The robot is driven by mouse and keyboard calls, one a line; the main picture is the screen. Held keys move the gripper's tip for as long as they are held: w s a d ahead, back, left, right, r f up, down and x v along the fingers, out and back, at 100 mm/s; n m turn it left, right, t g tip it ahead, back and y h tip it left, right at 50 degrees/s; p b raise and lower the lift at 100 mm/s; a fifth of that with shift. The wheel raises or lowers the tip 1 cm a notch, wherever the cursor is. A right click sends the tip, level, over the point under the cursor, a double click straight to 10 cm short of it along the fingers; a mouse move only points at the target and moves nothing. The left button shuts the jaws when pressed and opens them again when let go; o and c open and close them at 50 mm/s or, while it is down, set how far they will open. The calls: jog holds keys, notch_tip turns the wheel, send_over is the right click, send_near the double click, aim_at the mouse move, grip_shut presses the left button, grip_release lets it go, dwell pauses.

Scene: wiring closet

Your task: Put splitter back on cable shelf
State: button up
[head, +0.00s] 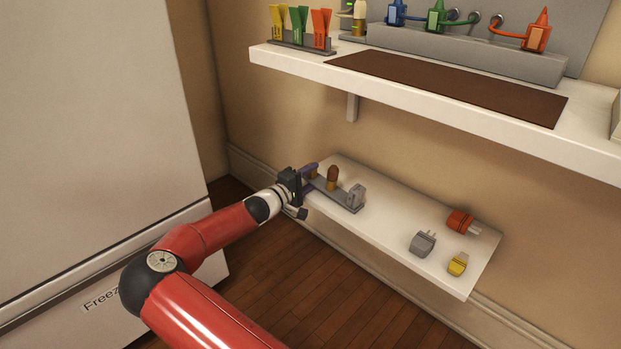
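My gripper (298,189) is at the left end of the low white shelf (385,239), beside a purple piece (309,169). The purple piece is partly hidden by the gripper, and I cannot tell whether the fingers hold it. A grey rack strip (333,192) lies on this shelf, with a brown-topped piece (332,176) and a grey piece (356,194) at it. To the right lie a grey plug-like block (422,243), an orange-red one (460,221) and a yellow one (457,265). I cannot tell which piece is the splitter.
A white upper shelf (300,65) overhangs the low shelf, with a brown mat (450,88) on it. It carries a rack of coloured clips (299,40) and a grey socket block (460,52) with coloured plugs. A white freezer (90,120) stands at left.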

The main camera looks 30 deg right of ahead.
jog(key=shift+f, duration=0.2)
jog(key=o, duration=0.5)
jog(key=shift+s, duration=0.1)
jog(key=shift+f, duration=0.2)
jog(key=v, duration=0.7)
jog(key=shift+a, duration=0.2)
dwell(0.4)
dwell(0.5)
